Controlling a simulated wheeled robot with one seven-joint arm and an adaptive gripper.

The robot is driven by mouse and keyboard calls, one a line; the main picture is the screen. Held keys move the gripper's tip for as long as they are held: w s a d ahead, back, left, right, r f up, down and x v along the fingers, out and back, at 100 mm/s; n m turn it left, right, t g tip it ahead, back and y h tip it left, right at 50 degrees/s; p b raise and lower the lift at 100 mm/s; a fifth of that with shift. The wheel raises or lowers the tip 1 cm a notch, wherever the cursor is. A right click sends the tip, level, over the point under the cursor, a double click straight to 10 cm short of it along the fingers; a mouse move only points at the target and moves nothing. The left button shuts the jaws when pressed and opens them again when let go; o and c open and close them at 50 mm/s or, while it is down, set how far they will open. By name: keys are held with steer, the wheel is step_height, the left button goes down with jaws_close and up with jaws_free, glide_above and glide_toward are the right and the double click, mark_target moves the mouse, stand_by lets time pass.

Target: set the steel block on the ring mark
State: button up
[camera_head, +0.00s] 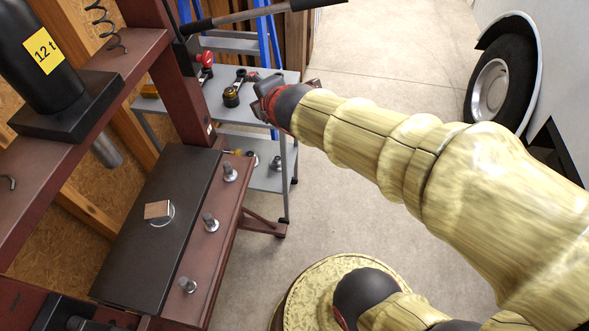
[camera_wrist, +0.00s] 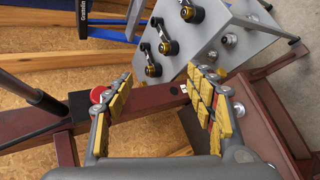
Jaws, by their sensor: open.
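The steel block (camera_head: 158,210), small with a tan-looking top and a bright side, sits on the black plate (camera_head: 150,265) of the press in the head view. The thin pale ring mark (camera_head: 173,216) shows around its right and lower sides; the block covers part of it and looks a little off toward the left. My gripper (camera_head: 262,92) is up and right of the block, well apart from it, near the grey cart. In the wrist view my gripper (camera_wrist: 160,78) has its yellow-padded fingers wide apart with nothing between them. The block does not show there.
Several metal studs (camera_head: 211,222) stand along the red press beam right of the plate. The press ram (camera_head: 105,150) hangs above left. The grey cart (camera_head: 255,115) carries tools, also in the wrist view (camera_wrist: 220,50). A vehicle wheel (camera_head: 500,80) is at right; the floor between is clear.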

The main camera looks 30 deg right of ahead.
steer(key=s+a+m+g, duration=0.1)
steer(key=s+m+g, duration=0.2)
steer(key=s+m, duration=0.6)
steer(key=s+a+f+m+g+y, duration=0.1)
steer(key=s+a+m+g, duration=0.1)
steer(key=s+m, duration=0.8)
steer(key=s, duration=0.4)
steer(key=shift+a+f+g, duration=0.15)
steer(key=shift+g, duration=0.25)
